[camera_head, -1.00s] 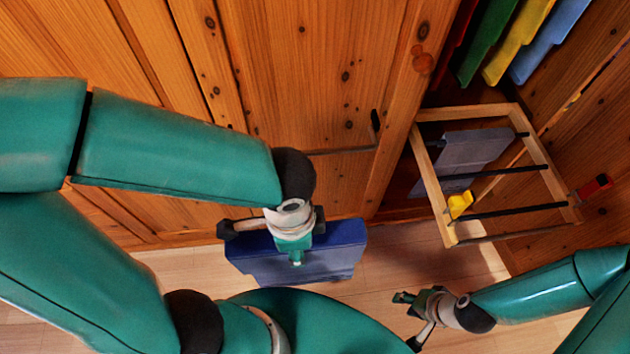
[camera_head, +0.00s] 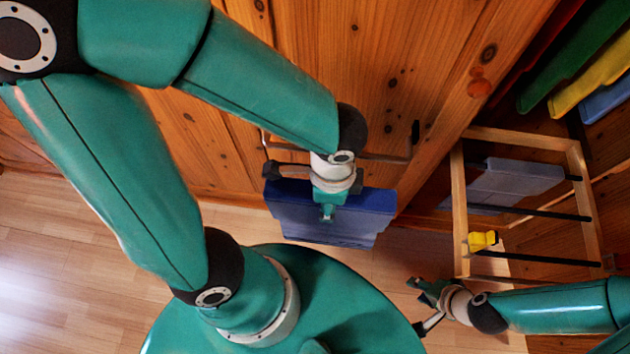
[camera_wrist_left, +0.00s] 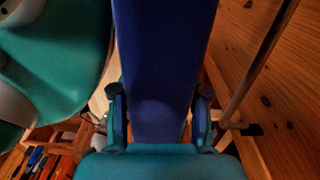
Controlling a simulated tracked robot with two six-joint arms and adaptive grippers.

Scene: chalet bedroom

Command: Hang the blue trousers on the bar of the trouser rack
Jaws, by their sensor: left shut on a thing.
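The blue trousers (camera_head: 350,232) hang folded from my left gripper (camera_head: 328,208), which is shut on their top edge. In the left wrist view the dark blue cloth (camera_wrist_left: 162,60) passes between the fingers of the left gripper (camera_wrist_left: 160,108). The trouser rack (camera_head: 459,215) is a wooden frame with dark bars, to the right of the trousers and apart from them. Grey trousers (camera_head: 515,180) hang at its far bars. A yellow piece (camera_head: 482,240) sits at the left end of a nearer bar. My right gripper (camera_head: 432,300) is open and empty, just in front of the rack.
Wooden wardrobe panels (camera_head: 400,60) stand close behind the left arm. Green (camera_head: 575,60), yellow (camera_head: 592,88) and blue garments hang above the rack at the upper right. Light floor (camera_head: 70,240) is clear at the left.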

